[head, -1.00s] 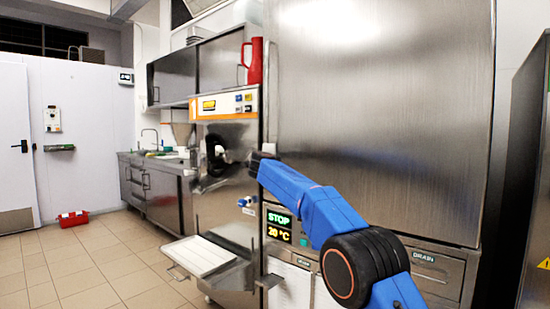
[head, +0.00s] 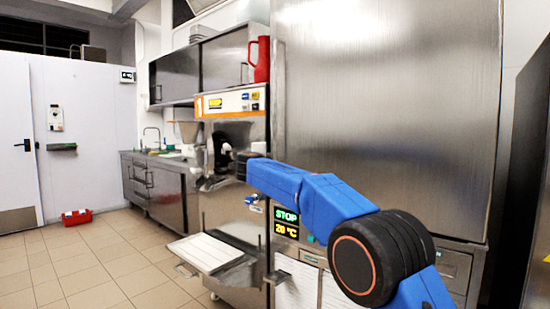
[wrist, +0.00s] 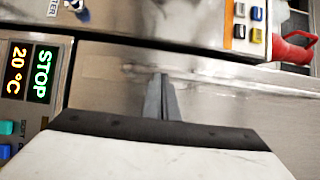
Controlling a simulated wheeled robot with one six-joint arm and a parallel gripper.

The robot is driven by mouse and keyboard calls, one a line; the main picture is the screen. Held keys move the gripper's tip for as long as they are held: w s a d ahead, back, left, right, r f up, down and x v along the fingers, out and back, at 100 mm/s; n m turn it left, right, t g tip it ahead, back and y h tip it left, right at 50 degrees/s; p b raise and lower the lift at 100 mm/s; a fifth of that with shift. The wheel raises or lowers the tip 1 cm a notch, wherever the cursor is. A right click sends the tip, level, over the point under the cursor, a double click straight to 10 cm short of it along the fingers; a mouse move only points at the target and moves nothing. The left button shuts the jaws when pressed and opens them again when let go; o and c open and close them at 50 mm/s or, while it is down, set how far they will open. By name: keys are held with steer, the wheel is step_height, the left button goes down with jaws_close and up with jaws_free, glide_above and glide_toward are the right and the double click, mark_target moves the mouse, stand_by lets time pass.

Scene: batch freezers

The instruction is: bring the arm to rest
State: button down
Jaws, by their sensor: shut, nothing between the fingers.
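My blue arm reaches up from the lower right of the head view toward the batch freezer (head: 232,200). Its end is a dark shape in front of the freezer's front, and the fingers are hard to make out there. In the wrist view my gripper (wrist: 163,97) shows with its two grey fingers together, shut and empty. A steel surface fills the background behind the fingers. The picture does not show clearly whether they touch anything.
A panel reading STOP and 20 °C (head: 286,223) is just left of my arm. A red jug (head: 262,60) stands on top of the freezer. A white tray (head: 205,251) juts out low in front. A red crate (head: 76,217) sits on the open tiled floor.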

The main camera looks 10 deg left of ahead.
steer(key=s+d+r+n+y, duration=0.4)
steer(key=s+d+r+n, duration=0.3)
steer(key=d, duration=0.4)
steer(key=s+d+f+n+g+y, duration=0.3)
steer(key=s+d+n, duration=0.3)
steer(key=s+d, duration=0.6)
steer(key=s+d+f+n+g+h, duration=0.1)
steer(key=s+d+f+g+h, duration=0.1)
steer(key=s+d+f, duration=0.8)
steer(key=s+d+f+n+g+h, duration=0.2)
steer(key=s+d+f+g+h, duration=0.1)
steer(key=s+d+f, duration=0.8)
steer(key=s+d+f+n+g+h, duration=0.1)
steer(key=s+d+f+g, duration=0.4)
steer(key=s+d+f, duration=0.5)
steer(key=s+f, duration=0.4)
steer(key=s, duration=0.4)
steer(key=s+f+h, duration=0.1)
steer(key=s+f, duration=0.4)
steer(key=s, duration=0.4)
steer(key=shift+d+n, duration=0.15)
steer(key=shift+n, duration=0.25)
